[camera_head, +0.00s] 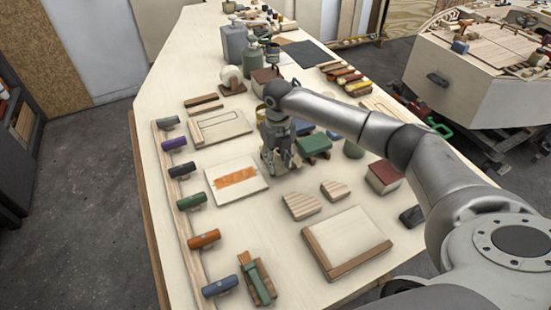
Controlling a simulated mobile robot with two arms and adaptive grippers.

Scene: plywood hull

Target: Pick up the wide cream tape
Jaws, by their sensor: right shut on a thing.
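My right gripper (279,168) points down at the middle of the bench, just right of the board with the orange patch. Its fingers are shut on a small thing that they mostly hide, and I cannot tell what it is. I cannot make out a wide cream tape with certainty. A round cream thing (230,76) that may be a tape roll stands on a brown wooden base farther back, left of and apart from the gripper. My left gripper is not in view.
The pale bench (235,285) holds a row of coloured-handled tools along its left edge. A board with an orange patch (236,179) lies left of the gripper. Wooden blocks (301,206) and a wood-edged board (346,241) lie in front. A green block (313,145) is close on the right.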

